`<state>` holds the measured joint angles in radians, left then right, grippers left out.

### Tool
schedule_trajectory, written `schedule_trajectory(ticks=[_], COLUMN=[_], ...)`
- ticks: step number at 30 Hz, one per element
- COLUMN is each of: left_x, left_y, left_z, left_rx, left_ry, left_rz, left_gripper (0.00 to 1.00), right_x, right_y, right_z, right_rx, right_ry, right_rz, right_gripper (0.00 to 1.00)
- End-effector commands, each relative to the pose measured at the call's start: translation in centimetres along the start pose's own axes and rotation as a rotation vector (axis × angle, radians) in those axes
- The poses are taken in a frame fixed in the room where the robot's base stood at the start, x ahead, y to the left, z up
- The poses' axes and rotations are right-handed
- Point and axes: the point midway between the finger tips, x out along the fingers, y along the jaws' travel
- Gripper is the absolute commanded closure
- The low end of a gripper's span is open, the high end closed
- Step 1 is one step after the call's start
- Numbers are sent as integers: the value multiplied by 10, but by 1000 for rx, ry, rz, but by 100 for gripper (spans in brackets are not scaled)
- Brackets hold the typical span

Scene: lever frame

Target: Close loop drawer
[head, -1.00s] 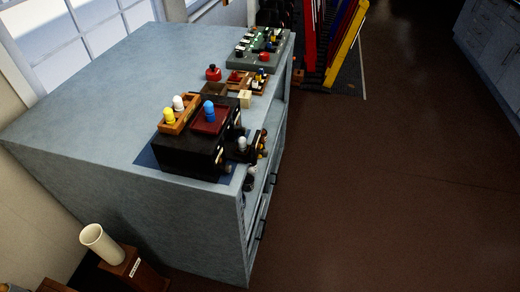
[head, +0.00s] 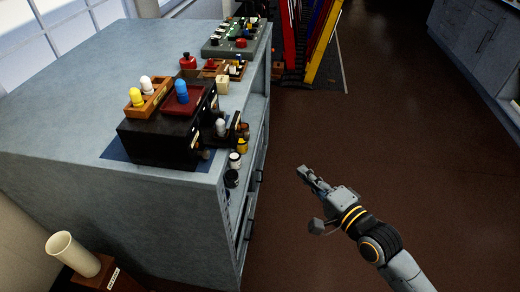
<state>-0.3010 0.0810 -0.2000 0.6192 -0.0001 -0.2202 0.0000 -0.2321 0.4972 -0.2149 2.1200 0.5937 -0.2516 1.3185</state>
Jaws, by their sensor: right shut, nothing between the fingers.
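A black drawer box (head: 160,145) stands on a blue mat near the front right edge of the grey counter. A dark drawer (head: 228,133) sticks out of its right side over the counter edge, with a white-topped peg (head: 220,127) in it. I cannot make out a loop on the drawer. My right gripper (head: 303,173) is shut and empty. It hangs over the floor to the right of the counter, apart from the drawer. My left gripper is not in view.
A wooden tray (head: 163,100) with yellow and white pegs and a red tray (head: 172,106) with a blue peg (head: 182,92) sit on the box. A green panel (head: 216,47) stands behind. Small jars (head: 234,160) show below the drawer. The floor (head: 375,125) at right is clear.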

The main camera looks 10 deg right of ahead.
Motion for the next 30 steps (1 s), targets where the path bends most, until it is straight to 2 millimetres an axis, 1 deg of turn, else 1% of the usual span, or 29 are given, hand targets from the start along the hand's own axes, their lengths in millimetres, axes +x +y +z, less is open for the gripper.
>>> schedule_trajectory(ticks=[1, 3, 6, 8, 11, 14, 21, 23, 24, 27, 30], left_x=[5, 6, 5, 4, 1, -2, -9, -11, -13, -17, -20], left_y=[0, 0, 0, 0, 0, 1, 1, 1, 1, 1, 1], left_z=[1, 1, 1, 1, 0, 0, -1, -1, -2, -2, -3], left_rx=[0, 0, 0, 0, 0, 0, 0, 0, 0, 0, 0], left_ry=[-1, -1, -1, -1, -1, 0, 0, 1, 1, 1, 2], left_rz=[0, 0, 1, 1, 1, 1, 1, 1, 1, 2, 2], left_gripper=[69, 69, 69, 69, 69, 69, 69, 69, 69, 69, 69], right_x=[-2, -5, -5, -1, 11, 29, 81, 93, 98, 107, 114], right_y=[-15, -31, -41, -43, -45, -47, -51, -51, -52, -54, -54], right_z=[7, 13, 16, 16, 17, 17, 20, 21, 24, 37, 44], right_rx=[28, 62, 82, 85, 86, 84, 83, 81, 84, 85, 84], right_ry=[-21, -40, -51, -51, -51, -50, -50, -50, -51, -52, -50], right_rz=[-33, -62, -80, -82, -83, -84, -82, -81, -81, -81, -80], right_gripper=[100, 100, 100, 100, 100, 100, 100, 100, 100, 100, 100])
